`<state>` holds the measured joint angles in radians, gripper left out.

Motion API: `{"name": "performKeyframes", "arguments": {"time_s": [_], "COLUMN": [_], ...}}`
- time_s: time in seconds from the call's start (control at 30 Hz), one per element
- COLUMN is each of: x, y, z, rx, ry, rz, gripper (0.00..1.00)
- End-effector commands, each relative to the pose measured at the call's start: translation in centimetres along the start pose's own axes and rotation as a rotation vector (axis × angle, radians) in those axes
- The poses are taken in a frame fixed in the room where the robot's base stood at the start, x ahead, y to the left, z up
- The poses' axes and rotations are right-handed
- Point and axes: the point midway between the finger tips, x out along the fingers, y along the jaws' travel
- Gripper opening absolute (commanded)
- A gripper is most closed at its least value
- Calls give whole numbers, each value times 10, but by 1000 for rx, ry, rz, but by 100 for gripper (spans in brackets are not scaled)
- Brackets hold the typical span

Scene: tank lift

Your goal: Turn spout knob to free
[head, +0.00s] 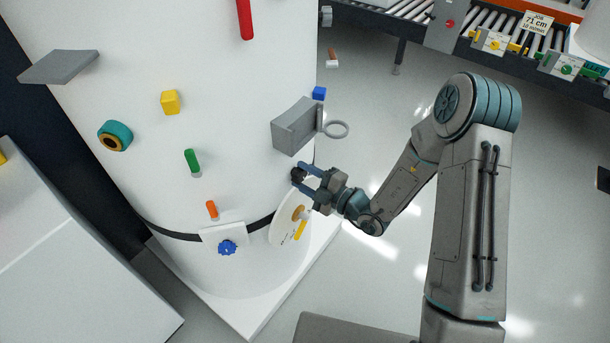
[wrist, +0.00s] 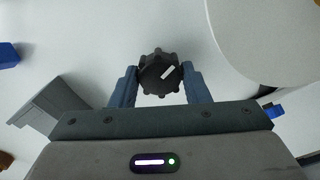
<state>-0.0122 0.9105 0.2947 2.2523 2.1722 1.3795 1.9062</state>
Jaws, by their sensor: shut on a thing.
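A dark lobed knob with a white pointer line (wrist: 158,73) sits on the white tank wall (head: 240,120). In the wrist view my gripper (wrist: 160,84) has one blue finger on each side of the knob and is shut on it. The pointer line slants up to the right. In the head view the knob (head: 298,175) shows as a small dark shape between the fingertips of my gripper (head: 303,173), below the grey spout block. Part of the knob's sides is hidden by the fingers.
A grey block (head: 296,126) with a ring (head: 337,129) juts out just above my gripper. A white round dial plate (head: 284,222) with a yellow pointer is close below. Open floor (head: 370,290) lies to the right.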

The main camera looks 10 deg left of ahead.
Motion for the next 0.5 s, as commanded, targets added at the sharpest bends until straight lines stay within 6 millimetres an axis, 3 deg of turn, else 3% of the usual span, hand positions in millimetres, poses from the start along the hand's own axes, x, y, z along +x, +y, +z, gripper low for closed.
{"name": "performKeyframes", "arguments": {"time_s": [0.5], "x": [-1], "y": [0], "z": [1], "rx": [-489], "ry": [-2], "rz": [0], "gripper": [19]}}
